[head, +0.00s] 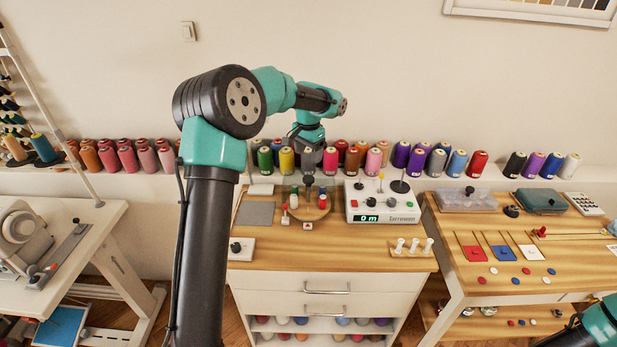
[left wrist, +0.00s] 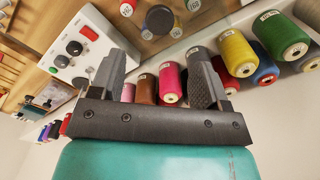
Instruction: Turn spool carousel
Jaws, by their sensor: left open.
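The spool carousel (head: 302,212) is a low round wooden turntable on the middle cabinet, with a dark knob on top and small red, green and white spools around it. Its dark round knob (left wrist: 159,19) shows at the top of the left wrist view, beyond the fingertips. My left gripper (head: 308,166) is above and behind the carousel, near the row of thread cones; in the left wrist view its two dark fingers (left wrist: 158,66) are apart with nothing held. Only a teal and black part of my right arm shows at the bottom right; its gripper is out of view.
A white control box (head: 382,205) with knobs and a green display stands right of the carousel. A row of thread cones (head: 420,157) lines the back ledge. A grey pad (head: 255,213) lies left. White pegs (head: 414,246) stand at the front right. The front middle is clear.

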